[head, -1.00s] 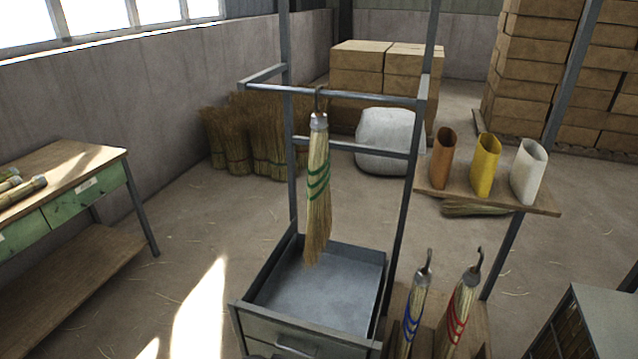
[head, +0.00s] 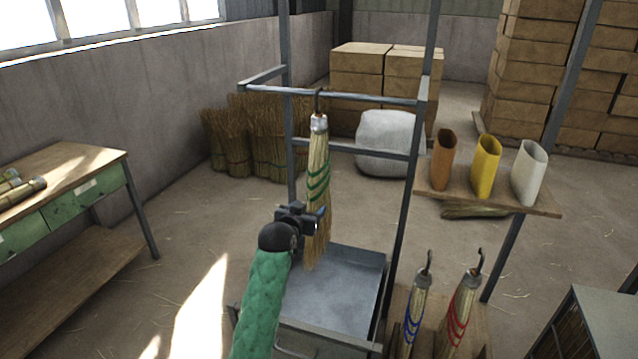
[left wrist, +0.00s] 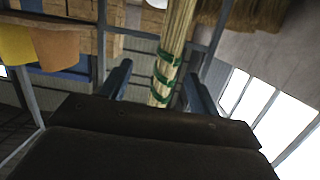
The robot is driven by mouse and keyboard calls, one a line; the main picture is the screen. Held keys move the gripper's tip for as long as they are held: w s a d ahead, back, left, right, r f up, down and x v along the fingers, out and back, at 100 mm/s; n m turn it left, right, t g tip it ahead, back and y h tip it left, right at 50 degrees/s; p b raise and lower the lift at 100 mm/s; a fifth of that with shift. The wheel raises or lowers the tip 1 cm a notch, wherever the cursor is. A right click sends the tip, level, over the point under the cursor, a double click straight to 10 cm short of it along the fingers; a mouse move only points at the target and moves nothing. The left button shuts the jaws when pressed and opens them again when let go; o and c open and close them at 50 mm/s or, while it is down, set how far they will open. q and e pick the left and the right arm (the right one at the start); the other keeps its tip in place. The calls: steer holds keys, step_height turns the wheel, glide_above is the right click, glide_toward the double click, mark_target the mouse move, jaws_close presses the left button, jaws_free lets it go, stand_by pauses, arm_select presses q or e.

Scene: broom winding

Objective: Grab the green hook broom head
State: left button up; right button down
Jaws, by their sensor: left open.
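The green-banded broom head (head: 318,172) hangs by its hook from the upper bar of the metal rack (head: 340,94), bristles down over a grey tray. My left gripper (head: 312,216) is at the lower bristles in the head view, just below the green bands. In the left wrist view the broom head (left wrist: 175,45) runs down between the two open fingers of my left gripper (left wrist: 157,88), with green bands near the fingertips. The fingers stand apart on both sides of it. Whether they touch it, I cannot tell. My right gripper is not in view.
A blue-banded broom head (head: 415,305) and a red-banded one (head: 461,308) stand at the lower right. Brown, yellow and white sleeves stand on a wooden shelf (head: 540,205). A workbench (head: 85,160) is at the left. The grey tray (head: 345,275) is empty where visible.

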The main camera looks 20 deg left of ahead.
mark_target(316, 160)
arm_select(q)
steer(key=w+r, duration=0.2)
steer(key=r, duration=0.1)
steer(key=w+a+r+t, duration=0.1)
steer(key=w+r, duration=0.1)
steer(key=r, duration=0.1)
steer(key=w+r+t, duration=0.1)
steer(key=w+r, duration=0.1)
steer(key=r, duration=0.1)
steer(key=shift+w+a+n, duration=0.2)
steer(key=shift+a+n, duration=0.05)
steer(key=shift+n, duration=0.05)
steer(key=shift+w+r, duration=0.1)
steer(key=shift+w, duration=0.15)
steer(key=shift+w+p, duration=0.45)
steer(key=shift+w, duration=0.55)
steer(key=w+p, duration=0.2)
steer(key=w, duration=0.2)
steer(key=shift+w+f+p, duration=0.3)
steer(key=shift+w+f, duration=0.05)
steer(key=shift+w, duration=0.2)
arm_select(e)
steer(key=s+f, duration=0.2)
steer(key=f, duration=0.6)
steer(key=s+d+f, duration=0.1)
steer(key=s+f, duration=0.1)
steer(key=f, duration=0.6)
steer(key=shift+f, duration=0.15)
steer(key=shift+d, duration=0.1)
